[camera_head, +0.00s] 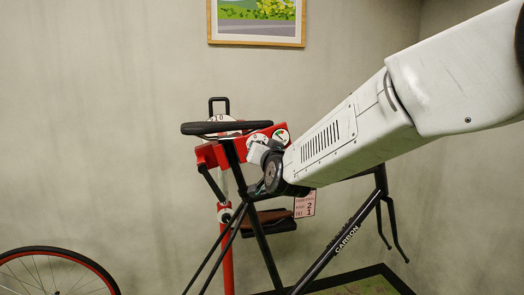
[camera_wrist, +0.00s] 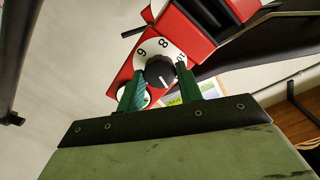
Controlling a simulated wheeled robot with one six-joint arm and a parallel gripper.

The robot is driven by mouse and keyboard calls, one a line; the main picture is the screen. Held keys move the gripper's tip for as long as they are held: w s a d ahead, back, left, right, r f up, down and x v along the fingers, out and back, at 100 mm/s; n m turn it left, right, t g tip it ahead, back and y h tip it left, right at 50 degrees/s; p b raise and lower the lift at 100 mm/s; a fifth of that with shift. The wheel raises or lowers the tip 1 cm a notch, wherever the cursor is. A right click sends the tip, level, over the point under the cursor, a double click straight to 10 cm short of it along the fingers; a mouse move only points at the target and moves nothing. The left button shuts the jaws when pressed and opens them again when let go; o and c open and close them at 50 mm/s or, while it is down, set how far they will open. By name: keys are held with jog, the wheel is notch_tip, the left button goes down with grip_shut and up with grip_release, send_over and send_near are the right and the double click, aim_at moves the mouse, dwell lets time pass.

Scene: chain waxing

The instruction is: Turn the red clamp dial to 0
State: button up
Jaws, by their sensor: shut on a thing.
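The red clamp (camera_head: 207,155) of the stand holds the black bike frame. The green fingers of my gripper (camera_wrist: 159,84) are shut on the knob, one on each side. A pale mark shows on the knob's lower part; its exact reading is unclear. The lower part of the dial face is hidden by the fingers. In the head view my gripper (camera_head: 267,165) is at the clamp, its fingertips hidden.
The black saddle (camera_head: 226,128) sits over the clamp. A small round gauge (camera_head: 281,136) is beside it. A card with numbers (camera_head: 305,204) hangs below my wrist. The frame's black tube (camera_head: 338,250) runs below my arm. A loose wheel (camera_head: 60,272) is at lower left.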

jog(key=shift+f+n, duration=0.1)
jog(key=shift+n, duration=2.2)
jog(key=o, duration=1)
jog(key=v, duration=0.8)
